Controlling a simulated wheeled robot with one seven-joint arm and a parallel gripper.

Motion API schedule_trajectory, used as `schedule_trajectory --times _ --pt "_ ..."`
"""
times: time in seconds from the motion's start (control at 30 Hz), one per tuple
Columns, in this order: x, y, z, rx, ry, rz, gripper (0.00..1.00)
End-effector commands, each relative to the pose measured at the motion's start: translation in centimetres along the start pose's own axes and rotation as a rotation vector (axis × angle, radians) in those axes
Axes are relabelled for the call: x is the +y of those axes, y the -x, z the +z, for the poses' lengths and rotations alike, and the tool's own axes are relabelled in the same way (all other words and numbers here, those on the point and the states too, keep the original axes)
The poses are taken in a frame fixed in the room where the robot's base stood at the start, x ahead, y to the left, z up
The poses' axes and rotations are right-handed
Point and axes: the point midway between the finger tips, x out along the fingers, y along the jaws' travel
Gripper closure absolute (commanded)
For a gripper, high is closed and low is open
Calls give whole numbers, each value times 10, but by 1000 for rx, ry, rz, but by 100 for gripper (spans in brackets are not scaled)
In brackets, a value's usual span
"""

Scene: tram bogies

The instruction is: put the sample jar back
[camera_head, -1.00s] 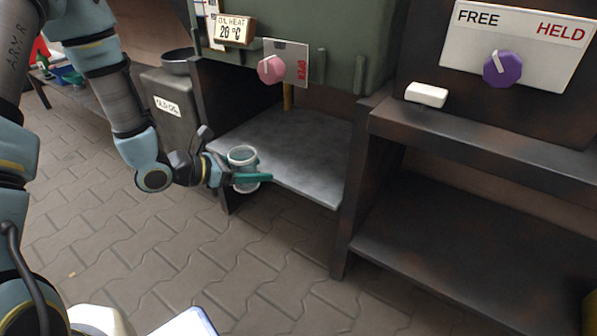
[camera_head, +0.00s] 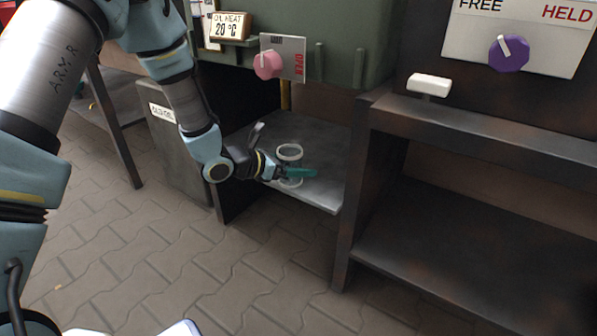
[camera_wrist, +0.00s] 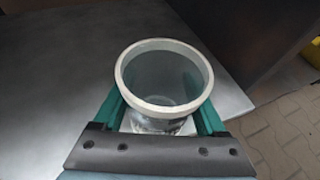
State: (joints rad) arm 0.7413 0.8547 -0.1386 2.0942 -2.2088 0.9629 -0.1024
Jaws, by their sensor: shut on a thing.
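The sample jar (camera_head: 289,153) is a clear, open-topped jar with a white rim. It is upright at the front part of the grey metal shelf (camera_head: 325,143) under the green tank. My gripper (camera_head: 291,173) is shut on the jar, with teal fingers on either side of it. In the wrist view the jar (camera_wrist: 164,80) stands between the fingers, and it looks empty. The shelf surface (camera_wrist: 70,70) lies beneath it. I cannot tell whether the jar's base touches the shelf.
The green tank (camera_head: 335,30) hangs above the shelf, with a pink knob (camera_head: 267,65) on its front. A dark post (camera_head: 358,190) stands at the shelf's right. A purple knob (camera_head: 508,53) and white handle (camera_head: 429,84) are farther right. The shelf behind the jar is clear.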

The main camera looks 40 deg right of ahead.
Motion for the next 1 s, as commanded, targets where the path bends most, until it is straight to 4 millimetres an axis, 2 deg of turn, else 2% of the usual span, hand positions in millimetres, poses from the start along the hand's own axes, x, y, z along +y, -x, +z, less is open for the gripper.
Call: schedule_trajectory --times 0.37,0.4,0.6,0.93,1.0 --pt "1 -2 -5 -2 -2 1 90" --pt "0 -2 -4 -1 -2 1 22" --pt "0 -1 -3 -1 -2 1 0" --pt "0 1 1 -1 -2 1 0" --pt "2 9 1 0 -1 3 0"
